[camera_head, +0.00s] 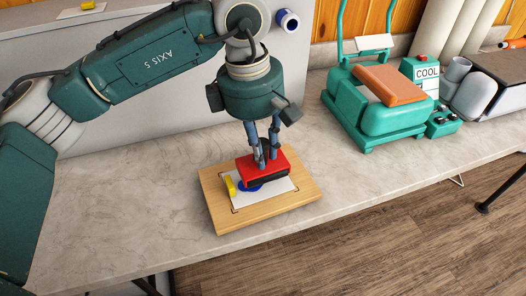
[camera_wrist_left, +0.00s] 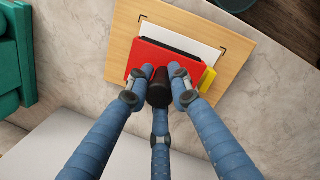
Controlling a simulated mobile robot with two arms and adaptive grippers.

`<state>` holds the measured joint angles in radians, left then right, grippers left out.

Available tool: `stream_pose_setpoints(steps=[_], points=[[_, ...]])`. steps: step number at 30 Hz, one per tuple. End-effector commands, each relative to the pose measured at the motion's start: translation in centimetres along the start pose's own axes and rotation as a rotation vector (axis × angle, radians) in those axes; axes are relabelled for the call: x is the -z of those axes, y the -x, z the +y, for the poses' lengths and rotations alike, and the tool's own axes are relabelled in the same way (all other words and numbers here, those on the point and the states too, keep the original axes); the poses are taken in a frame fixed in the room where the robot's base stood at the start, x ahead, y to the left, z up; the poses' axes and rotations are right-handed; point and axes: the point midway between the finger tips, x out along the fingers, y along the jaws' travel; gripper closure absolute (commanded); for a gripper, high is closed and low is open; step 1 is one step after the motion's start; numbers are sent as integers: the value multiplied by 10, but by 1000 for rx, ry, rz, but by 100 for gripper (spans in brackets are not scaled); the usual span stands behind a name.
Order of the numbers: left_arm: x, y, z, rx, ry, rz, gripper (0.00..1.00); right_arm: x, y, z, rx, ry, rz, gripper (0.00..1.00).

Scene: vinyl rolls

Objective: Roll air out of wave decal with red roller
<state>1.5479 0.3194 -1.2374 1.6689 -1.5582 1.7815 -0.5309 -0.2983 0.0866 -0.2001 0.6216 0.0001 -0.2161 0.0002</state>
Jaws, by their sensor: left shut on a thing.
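My left gripper (camera_head: 267,152) is shut on the red roller (camera_head: 280,164), gripping it by a dark knob. The roller has a red block body with a black front and sits over the white sheet on the wooden board (camera_head: 298,202). A blue decal (camera_head: 250,187) shows partly at the roller's left edge; the rest is hidden. A yellow piece (camera_head: 230,186) lies at the sheet's left side. The left wrist view shows the fingers closed around the dark knob (camera_wrist_left: 159,88) on the red body (camera_wrist_left: 150,58). My right gripper is in neither view.
A green heat press (camera_head: 375,105) with an orange pad stands at the back right. The marble counter (camera_head: 130,205) is bare around the board.

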Motion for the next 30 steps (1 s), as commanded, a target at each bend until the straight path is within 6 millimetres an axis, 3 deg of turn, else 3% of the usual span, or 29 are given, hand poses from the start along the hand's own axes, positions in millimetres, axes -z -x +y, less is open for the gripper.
stream_pose_setpoints(steps=[10,21,30], points=[[-3,32,2,-3,0,0,100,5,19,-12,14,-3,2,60],[-6,61,4,-2,0,0,100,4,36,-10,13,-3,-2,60],[-7,68,4,-2,0,0,100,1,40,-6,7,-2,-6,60]])
